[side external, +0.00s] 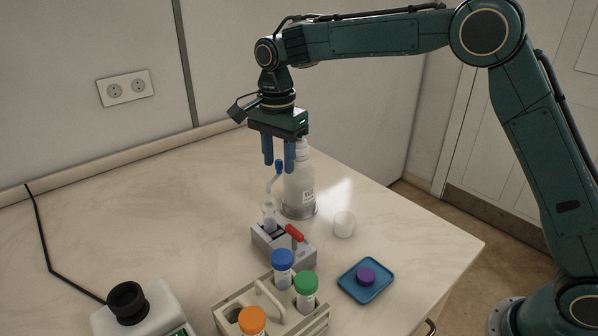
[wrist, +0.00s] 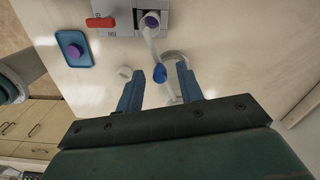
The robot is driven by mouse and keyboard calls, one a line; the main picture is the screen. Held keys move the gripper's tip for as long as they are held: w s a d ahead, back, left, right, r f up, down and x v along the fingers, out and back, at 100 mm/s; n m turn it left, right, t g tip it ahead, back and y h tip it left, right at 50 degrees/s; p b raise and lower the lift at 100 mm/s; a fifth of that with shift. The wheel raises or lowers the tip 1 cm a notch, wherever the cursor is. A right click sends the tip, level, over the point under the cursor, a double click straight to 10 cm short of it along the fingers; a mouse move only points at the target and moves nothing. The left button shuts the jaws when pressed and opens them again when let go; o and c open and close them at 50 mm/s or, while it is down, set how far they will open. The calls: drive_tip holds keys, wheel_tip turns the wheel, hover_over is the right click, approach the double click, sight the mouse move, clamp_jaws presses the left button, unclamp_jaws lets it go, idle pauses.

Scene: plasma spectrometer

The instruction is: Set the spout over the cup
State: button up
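In the wrist view the tube (wrist: 150,42) ends at the blue tip (wrist: 160,73), between my fingers. The small white cup (side external: 344,223) stands upright on the table, right of the block; it also shows in the wrist view (wrist: 125,72), left of the tip. My gripper (side external: 278,168) points down, its blue fingers spread with visible gaps beside the tip. I cannot tell their exact height relative to it.
A white bottle (side external: 299,188) stands close behind the fingers. The grey block (side external: 283,248) has a red lever (side external: 295,232). A rack (side external: 271,308) with capped tubes and a blue tray (side external: 366,281) with a purple piece are nearer.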

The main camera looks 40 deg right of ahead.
drive_tip(key=shift+f, duration=0.1)
clamp_jaws()
drive_tip(key=shift+s, duration=0.1)
idle(0.3)
drive_tip(key=s+d+n, duration=0.5)
drive_tip(key=d+n, duration=0.5)
drive_tip(key=n, duration=0.5)
idle(0.4)
idle(0.4)
